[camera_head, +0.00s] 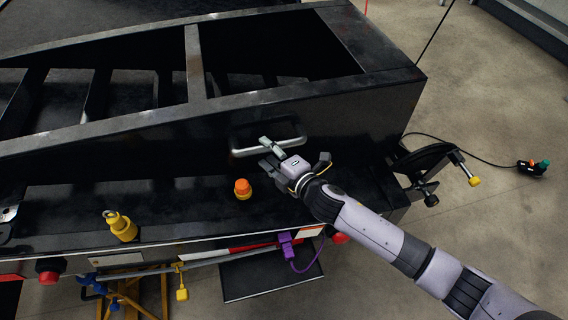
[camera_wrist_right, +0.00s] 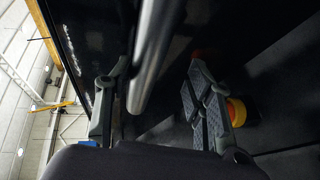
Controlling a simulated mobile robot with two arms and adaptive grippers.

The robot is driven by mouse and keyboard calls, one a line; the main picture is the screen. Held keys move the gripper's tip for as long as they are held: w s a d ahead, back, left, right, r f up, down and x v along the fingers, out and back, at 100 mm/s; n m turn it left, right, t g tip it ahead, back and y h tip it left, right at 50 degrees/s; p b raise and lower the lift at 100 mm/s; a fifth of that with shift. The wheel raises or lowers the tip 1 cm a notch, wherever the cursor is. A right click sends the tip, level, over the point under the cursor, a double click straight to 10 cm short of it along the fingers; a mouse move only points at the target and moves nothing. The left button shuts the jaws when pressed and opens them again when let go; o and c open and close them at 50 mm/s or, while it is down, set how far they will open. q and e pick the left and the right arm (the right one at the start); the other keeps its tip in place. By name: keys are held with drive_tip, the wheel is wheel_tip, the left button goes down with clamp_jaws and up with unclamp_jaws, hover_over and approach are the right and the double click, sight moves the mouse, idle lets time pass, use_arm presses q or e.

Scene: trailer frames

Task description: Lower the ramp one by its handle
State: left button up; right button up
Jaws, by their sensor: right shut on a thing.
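The ramp (camera_head: 350,112) is a large black metal frame with open bays, seen from above and standing tilted up in the head view. A pale metal handle (camera_head: 245,152) is fixed to its near side face. My right gripper (camera_head: 268,152) is at this handle, with its fingers around the bar. In the right wrist view, the round handle bar (camera_wrist_right: 152,50) runs down between the two fingers of my right gripper (camera_wrist_right: 155,105). The gripper is shut on the handle. The fingers hide part of the bar. My left gripper is not in view.
An orange beacon (camera_head: 243,188) and a yellow fitting (camera_head: 121,227) stand on the black trailer deck (camera_head: 190,215) below the ramp. A purple connector (camera_head: 287,244) hangs at the edge. Concrete floor (camera_head: 480,130) is open at right, with a cable and plug (camera_head: 532,168).

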drive_tip(key=v, duration=1.1)
drive_tip(key=shift+w, duration=0.1)
drive_tip(key=s+d+b, duration=0.1)
drive_tip(key=s+d, duration=0.3)
drive_tip(key=s, duration=0.9)
drive_tip(key=shift+d, duration=0.15)
drive_tip(key=shift+s, duration=0.1)
